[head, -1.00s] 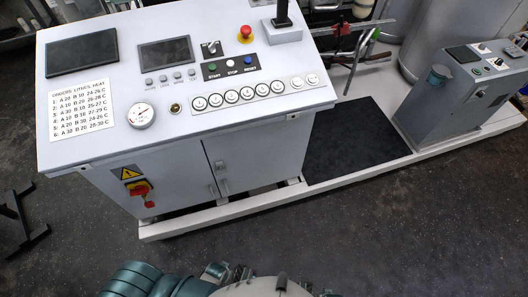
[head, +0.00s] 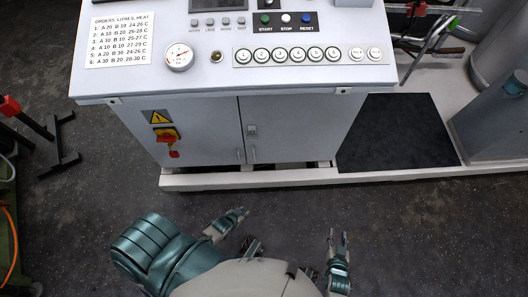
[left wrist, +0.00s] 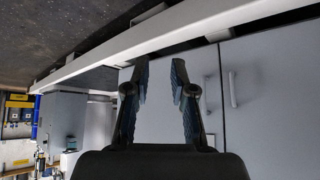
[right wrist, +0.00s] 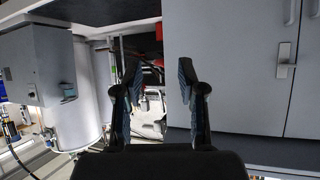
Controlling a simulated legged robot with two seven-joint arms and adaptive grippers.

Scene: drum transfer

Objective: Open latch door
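The grey cabinet under the console has two closed doors, the left door (head: 205,135) and the right door (head: 290,130). A small latch (head: 252,131) sits near the seam on the right door, with slim handles (head: 239,154) below. The latch (right wrist: 286,60) also shows in the right wrist view, and handles (left wrist: 233,90) show in the left wrist view. My left gripper (head: 240,212) is open, empty and apart from the doors; its fingers (left wrist: 160,68) are spread. My right gripper (head: 338,236) is open and empty, also short of the cabinet; its fingers (right wrist: 160,68) are spread.
A white plinth (head: 270,178) runs along the cabinet's foot. A red-yellow switch (head: 166,135) is on the left door. The console top (head: 130,80) overhangs the doors. A black mat (head: 395,130) lies right. Dark floor (head: 400,230) is clear in front.

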